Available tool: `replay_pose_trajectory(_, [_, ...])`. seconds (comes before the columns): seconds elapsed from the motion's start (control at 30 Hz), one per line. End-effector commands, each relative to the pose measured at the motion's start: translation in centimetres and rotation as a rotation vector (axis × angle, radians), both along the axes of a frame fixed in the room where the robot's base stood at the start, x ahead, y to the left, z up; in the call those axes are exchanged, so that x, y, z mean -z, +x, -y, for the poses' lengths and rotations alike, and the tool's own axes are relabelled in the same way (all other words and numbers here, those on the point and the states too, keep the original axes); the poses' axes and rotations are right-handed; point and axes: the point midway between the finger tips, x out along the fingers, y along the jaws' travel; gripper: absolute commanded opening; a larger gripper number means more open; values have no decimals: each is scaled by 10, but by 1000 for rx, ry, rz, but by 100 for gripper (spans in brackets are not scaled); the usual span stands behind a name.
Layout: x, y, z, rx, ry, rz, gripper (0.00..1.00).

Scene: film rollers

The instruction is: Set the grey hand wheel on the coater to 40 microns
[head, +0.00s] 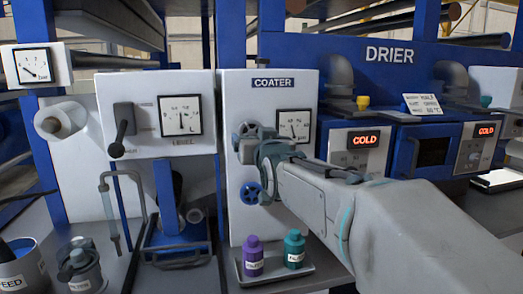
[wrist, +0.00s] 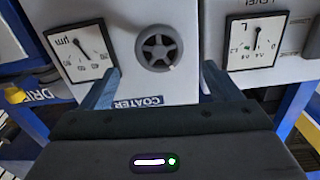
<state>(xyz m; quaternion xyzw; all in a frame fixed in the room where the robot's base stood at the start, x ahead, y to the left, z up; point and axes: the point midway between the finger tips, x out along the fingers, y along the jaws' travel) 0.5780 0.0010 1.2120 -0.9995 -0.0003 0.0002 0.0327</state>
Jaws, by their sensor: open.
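The grey hand wheel (wrist: 158,48) is on the white front panel of the coater (head: 225,215), a dark round wheel with spokes. It lies between and beyond my open fingers (wrist: 160,70) in the wrist view, and no contact shows. In the head view my gripper (head: 243,145) is at the panel, partly covering the wheel (head: 249,128). The coater's white dial marked µm (wrist: 80,52) stands beside the wheel; it also shows in the head view (head: 294,125). Its black needle stands off its numbers, and I cannot read the exact value.
A blue wheel (head: 250,193) sits lower on the same panel. A purple bottle (head: 252,258) and a teal bottle (head: 294,250) stand on a tray below. The level panel (head: 150,85) with a black lever is at left, the drier (head: 400,60) at right.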

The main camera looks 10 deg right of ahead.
Motion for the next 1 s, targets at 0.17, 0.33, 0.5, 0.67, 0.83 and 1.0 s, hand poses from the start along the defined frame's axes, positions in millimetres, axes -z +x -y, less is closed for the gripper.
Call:
replay_pose_trajectory(0.17, [0, -30, 0, -1, 0, 2, 84])
replay_pose_trajectory(0.33, [0, -49, 0, 0, 0, 0, 84])
replay_pose_trajectory(0.5, [1, -57, 0, 0, 0, -1, 84])
replay_pose_trajectory(0.67, [0, -58, 0, 0, 0, -1, 84])
replay_pose_trajectory(0.83, [0, -58, 0, 0, 0, -2, 84])
replay_pose_trajectory(1.0, [15, -64, 0, 2, -3, -101, 84])
